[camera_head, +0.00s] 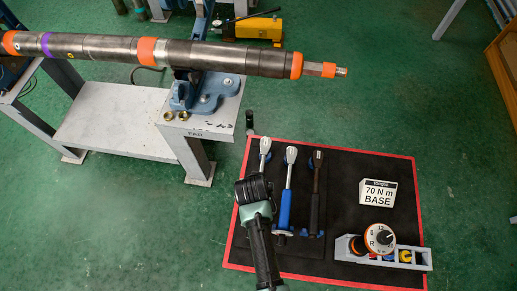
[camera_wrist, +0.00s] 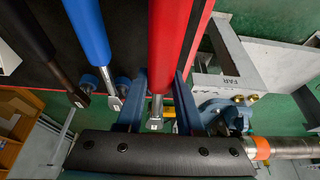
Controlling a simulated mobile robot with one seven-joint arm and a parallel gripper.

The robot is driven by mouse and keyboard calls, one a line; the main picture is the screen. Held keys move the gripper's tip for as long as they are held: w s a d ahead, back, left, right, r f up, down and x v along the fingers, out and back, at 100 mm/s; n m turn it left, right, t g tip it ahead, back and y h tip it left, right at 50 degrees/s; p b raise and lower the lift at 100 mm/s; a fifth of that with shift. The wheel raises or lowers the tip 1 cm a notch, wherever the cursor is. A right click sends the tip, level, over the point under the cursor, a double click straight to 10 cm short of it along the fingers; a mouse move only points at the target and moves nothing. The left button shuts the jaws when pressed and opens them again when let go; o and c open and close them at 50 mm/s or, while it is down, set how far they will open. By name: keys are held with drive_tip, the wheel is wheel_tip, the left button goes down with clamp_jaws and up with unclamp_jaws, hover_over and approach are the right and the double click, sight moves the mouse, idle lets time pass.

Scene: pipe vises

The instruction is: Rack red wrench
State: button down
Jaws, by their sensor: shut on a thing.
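The red wrench (camera_wrist: 168,45) runs down the middle of the wrist view, red handle above and bare metal shank below. My gripper (camera_wrist: 158,90) is shut on it, with one blue finger on each side. In the head view my dark wrist (camera_head: 253,190) hides the wrench's handle; its silver head (camera_head: 264,148) shows just beyond. The blue wrench (camera_head: 286,205) and black wrench (camera_head: 315,200) lie side by side to its right, on the dark red-edged mat (camera_head: 385,160). Whether the red wrench touches its rack supports cannot be told.
A white "70 N m BASE" block (camera_head: 377,193) and a grey tray (camera_head: 415,260) holding an orange dial tool (camera_head: 379,237) stand on the mat's right side. A long pipe (camera_head: 210,55) lies in a blue vise (camera_head: 197,95) on a grey bench (camera_head: 115,120) behind.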

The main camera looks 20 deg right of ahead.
drive_tip(key=shift+f+b, duration=1.5)
drive_tip(key=shift+f, duration=0.45)
idle(2.0)
drive_tip(key=shift+c, duration=2.3)
unclamp_jaws()
drive_tip(key=shift+s+f, duration=0.1)
drive_tip(key=v, duration=1.3)
